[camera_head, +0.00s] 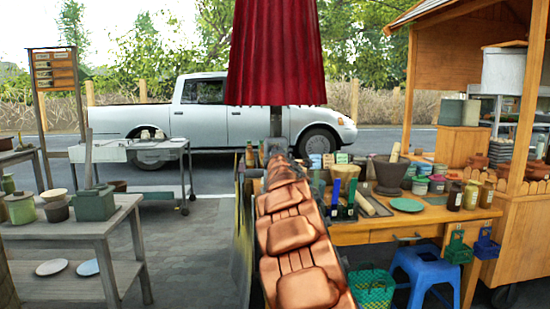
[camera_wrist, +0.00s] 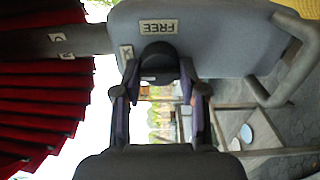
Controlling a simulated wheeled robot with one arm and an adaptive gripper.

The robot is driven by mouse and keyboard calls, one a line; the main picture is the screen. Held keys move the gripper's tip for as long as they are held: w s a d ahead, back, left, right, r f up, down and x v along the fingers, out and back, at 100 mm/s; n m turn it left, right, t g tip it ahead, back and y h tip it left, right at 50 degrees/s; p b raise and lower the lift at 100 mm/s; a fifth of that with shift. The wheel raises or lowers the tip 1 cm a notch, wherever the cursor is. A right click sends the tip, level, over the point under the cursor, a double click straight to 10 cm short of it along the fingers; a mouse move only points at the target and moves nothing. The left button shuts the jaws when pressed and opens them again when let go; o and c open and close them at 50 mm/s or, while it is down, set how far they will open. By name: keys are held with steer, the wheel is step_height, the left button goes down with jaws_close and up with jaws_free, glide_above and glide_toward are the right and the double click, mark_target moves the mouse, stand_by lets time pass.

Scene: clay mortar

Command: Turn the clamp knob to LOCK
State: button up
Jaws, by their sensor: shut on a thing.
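The dark round clamp knob (camera_wrist: 158,62) shows in the wrist view on a grey clamp plate (camera_wrist: 215,45). My gripper (camera_wrist: 159,78) has one finger on each side of the knob and is shut on it. A FREE label sits just above the knob, upside down in this view. Another label at the knob's left is partly covered, with only its last letter, K, clear. I cannot make out a pointer on the knob. In the head view my copper-coloured arm hides the gripper and the knob.
A red folded umbrella (camera_head: 276,55) stands above the clamp on a grey pole (camera_head: 276,122); the umbrella also fills the left of the wrist view (camera_wrist: 45,100). A wooden workbench (camera_head: 375,235) with pots is at right, a blue stool (camera_head: 425,270) beside it. A grey table (camera_head: 95,235) is at left.

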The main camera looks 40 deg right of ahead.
steer(key=o, duration=1.1)
steer(key=shift+s+a, duration=0.1)
steer(key=shift+v, duration=5.9)
